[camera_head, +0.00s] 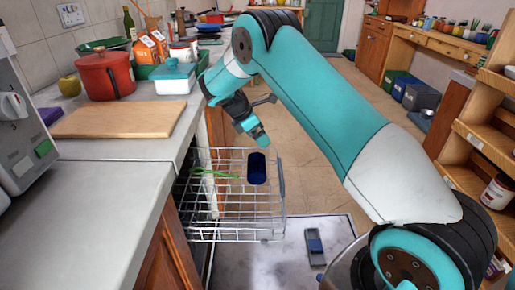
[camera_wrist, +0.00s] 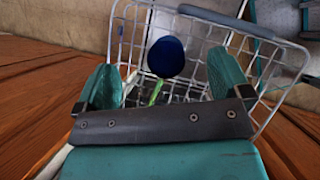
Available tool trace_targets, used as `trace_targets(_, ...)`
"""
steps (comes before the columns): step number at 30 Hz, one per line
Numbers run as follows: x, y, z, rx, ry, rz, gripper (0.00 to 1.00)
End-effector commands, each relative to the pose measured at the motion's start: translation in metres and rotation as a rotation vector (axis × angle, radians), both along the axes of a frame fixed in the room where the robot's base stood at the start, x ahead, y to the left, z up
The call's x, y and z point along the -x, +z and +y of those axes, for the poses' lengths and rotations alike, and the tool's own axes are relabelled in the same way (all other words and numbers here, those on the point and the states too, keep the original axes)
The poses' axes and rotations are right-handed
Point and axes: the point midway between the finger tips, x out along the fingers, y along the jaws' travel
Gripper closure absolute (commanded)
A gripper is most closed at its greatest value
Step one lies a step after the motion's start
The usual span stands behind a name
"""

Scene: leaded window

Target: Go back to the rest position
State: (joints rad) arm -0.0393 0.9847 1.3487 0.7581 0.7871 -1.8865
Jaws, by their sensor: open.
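My gripper (camera_head: 262,137) is in the middle of the head view, above the far side of a pulled-out wire rack (camera_head: 230,236). In the wrist view my gripper (camera_wrist: 165,85) has its two teal fingers spread wide, with nothing held between them. A dark blue cup (camera_head: 257,167) stands in the rack just below the fingers and apart from them; the wrist view shows it too (camera_wrist: 166,57). A green utensil (camera_head: 210,172) lies in the rack to the left of the cup. It shows in part in the wrist view (camera_wrist: 156,92).
The grey counter (camera_head: 90,205) runs along the left, with a cutting board (camera_head: 120,119), a red pot (camera_head: 105,76) and a white-and-teal container (camera_head: 174,78). Wooden shelves (camera_head: 480,140) stand at the right. Open floor (camera_head: 330,110) lies beyond the rack.

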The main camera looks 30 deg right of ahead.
Motion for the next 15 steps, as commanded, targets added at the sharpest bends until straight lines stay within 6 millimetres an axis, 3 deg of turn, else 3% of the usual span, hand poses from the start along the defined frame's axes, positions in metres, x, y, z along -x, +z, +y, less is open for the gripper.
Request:
trace_targets(1, 0.000, 0.017, 0.000, 0.000, 0.000, -0.004, 0.05)
trace_targets(6, -0.001, 0.057, 0.000, 0.000, 0.001, -0.003, 0.05)
trace_targets(10, 0.000, 0.078, 0.000, 0.001, -0.001, -0.003, 0.05)
trace_targets(15, 0.000, 0.090, 0.000, 0.000, 0.000, 0.001, 0.05)
